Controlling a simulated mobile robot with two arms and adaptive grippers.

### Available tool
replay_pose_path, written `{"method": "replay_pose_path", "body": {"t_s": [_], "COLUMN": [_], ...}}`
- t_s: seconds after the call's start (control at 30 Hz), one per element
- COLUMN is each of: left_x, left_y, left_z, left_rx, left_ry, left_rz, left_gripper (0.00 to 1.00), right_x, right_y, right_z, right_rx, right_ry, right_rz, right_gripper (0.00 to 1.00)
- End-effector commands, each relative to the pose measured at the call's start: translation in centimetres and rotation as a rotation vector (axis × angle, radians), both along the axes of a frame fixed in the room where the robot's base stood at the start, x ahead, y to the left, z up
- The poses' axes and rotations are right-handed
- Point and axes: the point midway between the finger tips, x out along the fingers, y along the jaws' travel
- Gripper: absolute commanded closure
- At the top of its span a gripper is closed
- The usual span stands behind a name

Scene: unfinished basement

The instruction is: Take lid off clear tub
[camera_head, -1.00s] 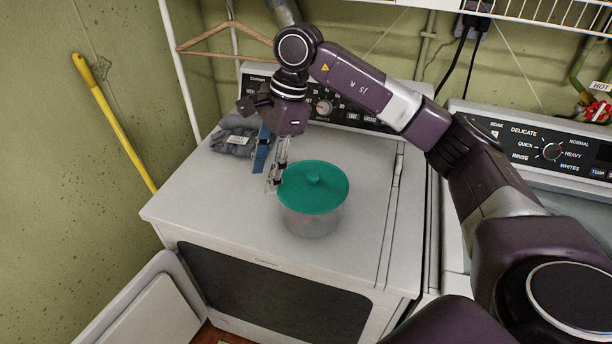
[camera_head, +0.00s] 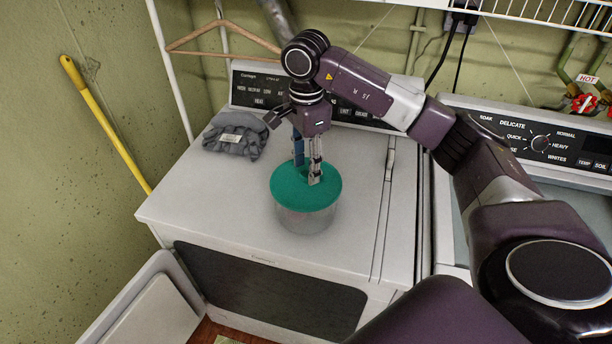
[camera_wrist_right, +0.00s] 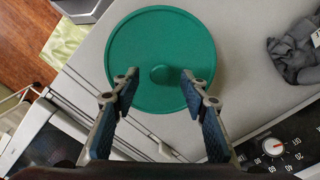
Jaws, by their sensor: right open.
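The clear tub (camera_head: 306,220) stands upright on top of the white dryer, with its round green lid (camera_head: 290,195) on it. In the right wrist view the lid (camera_wrist_right: 160,35) shows from above, with a small round knob (camera_wrist_right: 160,74) at its middle. My right gripper (camera_head: 308,178) is over the lid, pointing down, and hides the knob in the head view. In the wrist view my right gripper (camera_wrist_right: 158,78) is open, one finger on either side of the knob, with gaps between. I cannot tell how far above the lid the fingertips are. My left gripper is out of view.
The control panel (camera_head: 262,92) rises behind. A washer (camera_head: 560,150) stands at the right. The dryer top left of the tub is clear.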

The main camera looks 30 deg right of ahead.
Motion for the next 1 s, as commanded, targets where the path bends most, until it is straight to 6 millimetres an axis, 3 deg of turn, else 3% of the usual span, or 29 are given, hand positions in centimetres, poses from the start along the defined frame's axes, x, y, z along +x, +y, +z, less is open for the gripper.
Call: {"method": "replay_pose_path", "body": {"t_s": [0.13,0.4,0.77,1.0], "left_x": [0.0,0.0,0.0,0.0], "left_y": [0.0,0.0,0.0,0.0], "left_z": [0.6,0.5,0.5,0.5], "left_rx": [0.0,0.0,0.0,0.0], "left_ry": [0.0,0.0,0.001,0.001], "left_rz": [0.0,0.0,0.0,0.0], "left_gripper": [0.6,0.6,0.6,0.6], "right_x": [-0.1,0.0,0.0,0.0], "right_y": [0.0,0.0,0.0,0.0], "right_z": [-1.3,-1.5,-1.5,-1.4], "right_rx": [-0.001,0.0,0.0,0.0], "right_ry": [0.003,0.0,0.0,0.0], "right_rz": [0.001,0.001,0.001,0.001], "right_gripper": [0.59,0.61,1.0,1.0]}}
